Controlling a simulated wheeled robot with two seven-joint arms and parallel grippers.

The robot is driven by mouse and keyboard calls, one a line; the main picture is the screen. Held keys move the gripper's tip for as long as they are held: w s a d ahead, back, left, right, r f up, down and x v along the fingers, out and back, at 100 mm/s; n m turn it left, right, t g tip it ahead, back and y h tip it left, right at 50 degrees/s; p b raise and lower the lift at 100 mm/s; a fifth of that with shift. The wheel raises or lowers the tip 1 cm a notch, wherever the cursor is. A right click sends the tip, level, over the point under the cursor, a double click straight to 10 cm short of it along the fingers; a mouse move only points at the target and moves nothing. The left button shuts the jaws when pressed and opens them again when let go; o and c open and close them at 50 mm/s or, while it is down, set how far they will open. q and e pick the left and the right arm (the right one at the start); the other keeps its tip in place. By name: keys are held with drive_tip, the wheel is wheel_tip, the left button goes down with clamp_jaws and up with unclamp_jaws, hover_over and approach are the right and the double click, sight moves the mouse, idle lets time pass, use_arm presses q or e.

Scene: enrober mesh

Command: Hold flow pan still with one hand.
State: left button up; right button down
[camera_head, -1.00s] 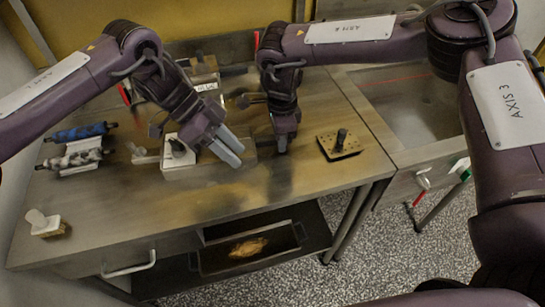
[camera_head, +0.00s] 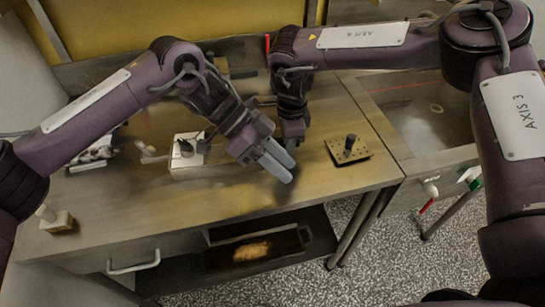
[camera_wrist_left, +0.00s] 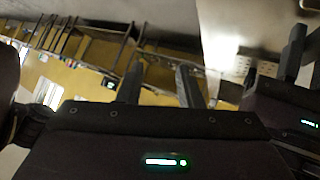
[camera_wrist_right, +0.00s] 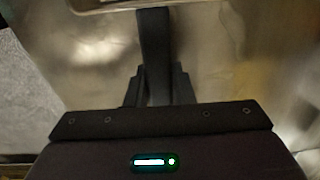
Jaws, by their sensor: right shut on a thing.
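My right gripper (camera_head: 295,138) reaches down at the middle of the steel table. In the right wrist view its fingers (camera_wrist_right: 155,60) are together, pointing at a pale metal edge (camera_wrist_right: 105,5), which looks like the rim of the flow pan. In the head view the pan is mostly hidden behind my left gripper; I cannot see exactly where the fingers grip it. My left gripper (camera_head: 279,164), with two pale fingers slightly apart, is empty just in front of my right gripper. Its fingers also show apart in the left wrist view (camera_wrist_left: 160,80).
A white block with a black knob (camera_head: 188,165) stands left of the grippers. A perforated plate with a black handle (camera_head: 347,151) lies to the right. A small white-topped block (camera_head: 57,221) is at the left front. The table's front (camera_head: 200,205) is clear.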

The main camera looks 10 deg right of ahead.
use_arm(q)
drive_tip(key=w+a+r+m+t+y, duration=0.1)
drive_tip(key=w+a+y, duration=0.1)
drive_tip(key=w+a, duration=0.2)
drive_tip(key=w+a+m+t+y, duration=0.2)
drive_tip(key=w+a, duration=0.3)
drive_tip(key=a, duration=0.4)
drive_tip(key=w+a+r+m+t+y, duration=0.1)
drive_tip(key=w+a+t+y, duration=0.1)
drive_tip(key=w+a, duration=0.2)
drive_tip(key=shift+w+a+r, duration=0.15)
drive_tip(key=shift+w+a, duration=0.05)
drive_tip(key=shift+a, duration=0.45)
drive_tip(key=shift+w+a+r, duration=0.15)
drive_tip(key=shift+w+a, duration=0.05)
drive_tip(key=shift+a, duration=0.45)
wheel_tip(320, 180, up, 5)
drive_tip(key=m+t+y, duration=0.1)
drive_tip(key=y, duration=0.1)
hover_over(144, 144)
wheel_tip(144, 144, down, 12)
drive_tip(key=shift+r, duration=0.2)
clamp_jaws()
